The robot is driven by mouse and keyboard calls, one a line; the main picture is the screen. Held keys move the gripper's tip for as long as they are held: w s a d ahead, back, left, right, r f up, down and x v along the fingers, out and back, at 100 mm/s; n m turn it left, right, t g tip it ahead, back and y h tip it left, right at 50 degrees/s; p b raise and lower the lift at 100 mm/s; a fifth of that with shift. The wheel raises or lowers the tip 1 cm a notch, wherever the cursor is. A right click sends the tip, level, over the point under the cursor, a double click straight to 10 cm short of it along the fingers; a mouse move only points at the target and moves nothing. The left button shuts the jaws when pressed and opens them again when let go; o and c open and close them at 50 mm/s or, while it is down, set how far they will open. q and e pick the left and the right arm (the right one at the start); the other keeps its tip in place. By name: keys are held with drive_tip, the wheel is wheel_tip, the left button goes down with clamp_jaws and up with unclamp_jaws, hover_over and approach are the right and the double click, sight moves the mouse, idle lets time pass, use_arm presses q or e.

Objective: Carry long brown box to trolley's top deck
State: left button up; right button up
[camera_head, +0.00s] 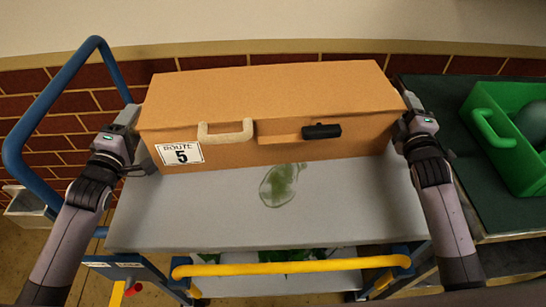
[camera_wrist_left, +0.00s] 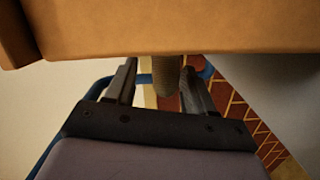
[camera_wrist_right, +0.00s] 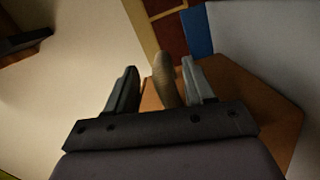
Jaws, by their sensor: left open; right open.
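The long brown box (camera_head: 270,95) sits along the back of the grey trolley top deck (camera_head: 350,205). Its front has a beige handle (camera_head: 225,131), a black handle (camera_head: 321,131) and a "ROUTE 5" label (camera_head: 181,153). My left gripper (camera_head: 138,140) is at its left end, open, with a rounded handle (camera_wrist_left: 165,75) between the fingers. My right gripper (camera_head: 406,127) is at its right end, open, with a similar handle (camera_wrist_right: 164,78) between the fingers. Whether the fingers touch these handles cannot be told. The box's back underside is hidden.
A green leaf-like patch (camera_head: 281,185) marks the bare front deck. The trolley has a blue rail (camera_head: 45,105) on the left and a yellow bar (camera_head: 290,267) in front. A green crate (camera_head: 510,150) stands on a dark table at right. A brick wall is behind.

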drive_tip(key=shift+s, duration=0.15)
use_arm(q)
drive_tip(key=s+a, duration=0.1)
drive_tip(key=s, duration=0.8)
drive_tip(key=shift+s+r, duration=0.15)
drive_tip(key=shift+s, duration=0.25)
use_arm(e)
drive_tip(key=s+a, duration=0.1)
drive_tip(key=s, duration=1)
drive_tip(key=shift+s+r, duration=0.25)
drive_tip(key=shift+s, duration=0.1)
drive_tip(key=shift+a, duration=0.1)
